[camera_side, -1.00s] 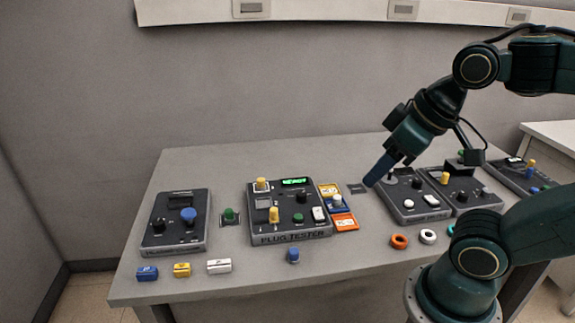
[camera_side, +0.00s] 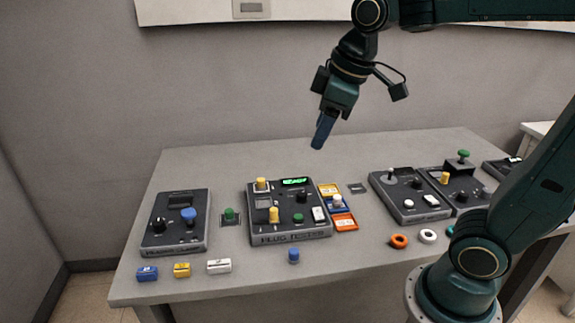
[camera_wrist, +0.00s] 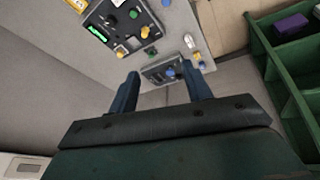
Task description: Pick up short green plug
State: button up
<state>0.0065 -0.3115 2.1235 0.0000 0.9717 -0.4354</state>
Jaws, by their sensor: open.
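A green plug (camera_side: 229,214) stands upright in a small dark socket plate between the left box and the plug tester. In the wrist view it is a small green spot (camera_wrist: 150,51) beyond my fingers. A second, low green piece (camera_side: 298,217) sits on the plug tester, and it also shows in the wrist view (camera_wrist: 133,14). A third green piece (camera_side: 464,155) stands on a box at the right. I cannot tell for sure which is the short one. My gripper (camera_side: 319,143) is open and empty, high above the back of the table; its fingers (camera_wrist: 162,82) are apart.
The plug tester (camera_side: 290,238) carries yellow plugs and knobs. The left box (camera_side: 160,247) has a tall blue knob (camera_side: 189,214). Blue, yellow and white blocks lie along the front edge, with a blue plug (camera_side: 293,256) nearby. Orange (camera_side: 399,241) and white rings lie at the right.

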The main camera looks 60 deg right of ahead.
jog(key=w+f+n+g, duration=0.1)
jog(key=w+n, duration=0.3)
jog(key=w, duration=0.6)
jog(key=n+g, duration=0.3)
jog(key=n, duration=0.6)
send_over(229, 211)
notch_tip(229, 211, down, 19)
jog(key=shift+w+f, duration=0.2)
jog(key=shift+f, duration=4.3)
jog(key=shift+s+f, duration=0.1)
jog(key=shift+f, duration=2.45)
jog(key=c, duration=1.1)
